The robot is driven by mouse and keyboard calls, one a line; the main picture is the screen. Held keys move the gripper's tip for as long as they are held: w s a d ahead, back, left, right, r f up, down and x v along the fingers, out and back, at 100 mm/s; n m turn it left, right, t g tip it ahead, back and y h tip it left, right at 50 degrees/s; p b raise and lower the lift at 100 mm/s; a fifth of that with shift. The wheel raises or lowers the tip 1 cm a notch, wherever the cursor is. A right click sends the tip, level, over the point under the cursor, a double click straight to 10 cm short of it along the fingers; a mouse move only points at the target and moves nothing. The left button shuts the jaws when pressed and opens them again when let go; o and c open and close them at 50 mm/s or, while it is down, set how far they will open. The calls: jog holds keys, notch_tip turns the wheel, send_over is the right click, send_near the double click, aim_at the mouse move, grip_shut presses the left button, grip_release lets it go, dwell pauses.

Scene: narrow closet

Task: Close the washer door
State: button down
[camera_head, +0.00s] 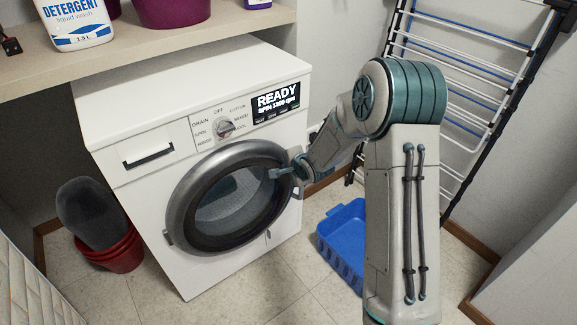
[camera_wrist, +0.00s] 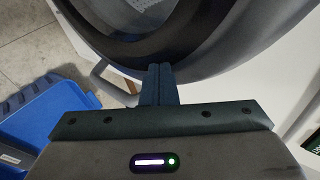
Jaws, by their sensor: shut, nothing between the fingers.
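The washer (camera_head: 140,185) is a white front loader with a round door (camera_head: 178,200) that has a grey rim and dark glass. The door lies close to the washer's front, and I cannot tell whether it is fully latched. A small hinge-like piece shows at its lower left. My gripper (camera_head: 280,173) is at the door's right rim with its fingers pressed together and empty. In the wrist view, the fingertips (camera_wrist: 160,70) overlap the door's dark inner ring (camera_wrist: 185,55); contact is hard to judge. A pale curved piece (camera_wrist: 101,73) shows beside the rim.
A blue basket (camera_head: 340,245) sits on the floor right of the washer. A drying rack (camera_head: 465,80) leans behind my arm. A red bucket (camera_head: 112,250) stands left. A shelf (camera_head: 190,38) above holds a detergent bottle (camera_head: 75,22). The tiled floor in front is clear.

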jog(key=s+d+f+p+v, duration=0.15)
jog(key=p+v, duration=0.25)
jog(key=v, duration=0.9)
jog(key=s+d+r+n+g+h+p, duration=0.1)
jog(key=s+d+r+n+h+p, duration=0.2)
jog(key=r, duration=0.4)
jog(key=s+d+r+n+g+p, duration=0.1)
jog(key=s+r+p, duration=0.2)
jog(key=r+p, duration=0.4)
jog(key=s+d+r+n+g+h+p, duration=0.1)
jog(key=s+d+r+n+h+p, duration=0.2)
jog(key=r, duration=0.5)
jog(key=s+a+r+n+g+y+p, duration=0.1)
jog(key=s+r+n+p, duration=0.5)
jog(key=s+r, duration=0.9)
jog(key=s+g+y+p, duration=0.1)
jog(key=g+p, duration=0.1)
jog(key=p, duration=0.1)
jog(key=shift+s+a, duration=0.2)
